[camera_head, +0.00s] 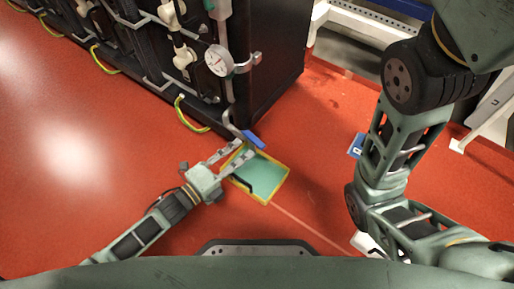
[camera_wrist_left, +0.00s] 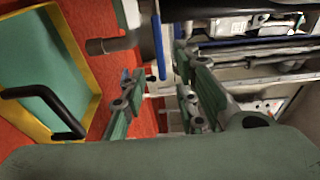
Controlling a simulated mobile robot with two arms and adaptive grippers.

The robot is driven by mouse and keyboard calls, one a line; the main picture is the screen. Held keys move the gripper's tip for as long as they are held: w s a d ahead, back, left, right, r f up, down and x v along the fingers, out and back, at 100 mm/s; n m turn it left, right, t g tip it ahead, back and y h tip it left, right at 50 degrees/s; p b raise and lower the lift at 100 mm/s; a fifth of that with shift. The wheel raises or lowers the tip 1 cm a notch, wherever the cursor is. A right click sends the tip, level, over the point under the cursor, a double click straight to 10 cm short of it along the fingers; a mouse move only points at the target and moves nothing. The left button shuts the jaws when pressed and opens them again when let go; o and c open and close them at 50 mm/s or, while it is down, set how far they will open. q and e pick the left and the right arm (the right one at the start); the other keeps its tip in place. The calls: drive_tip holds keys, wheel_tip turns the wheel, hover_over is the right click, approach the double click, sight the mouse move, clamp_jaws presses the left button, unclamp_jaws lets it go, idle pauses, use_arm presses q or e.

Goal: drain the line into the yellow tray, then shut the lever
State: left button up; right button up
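The yellow tray (camera_head: 283,188) lies on the red floor by the corner of the black cabinet. It also shows at the left of the left wrist view (camera_wrist_left: 72,40). Its inside is flat blue-green; I cannot tell whether that is liquid or lining. A blue lever (camera_head: 254,139) sits at the end of the grey drain pipe (camera_head: 232,126), above the tray's far edge. In the left wrist view, the lever (camera_wrist_left: 158,46) stands upright, ahead of and between the fingers. My left gripper (camera_head: 244,151) is open, apart from the lever. My right gripper is not clearly seen.
The black cabinet (camera_head: 275,75) carries a round gauge (camera_head: 219,60), pipes and yellow-green cables. A black bent bar (camera_wrist_left: 45,100) crosses the tray in the left wrist view. My right arm fills the right side. The red floor at left is clear.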

sight(257, 141)
use_arm(q)
drive_tip(key=b+x, duration=0.3)
drive_tip(key=x, duration=0.3)
drive_tip(key=shift+w+d+f, duration=0.1)
drive_tip(key=shift+d+f, duration=0.05)
drive_tip(key=shift+w+d, duration=0.3)
drive_tip(key=shift+d, duration=0.05)
drive_tip(key=shift+c, duration=0.3)
clamp_jaws()
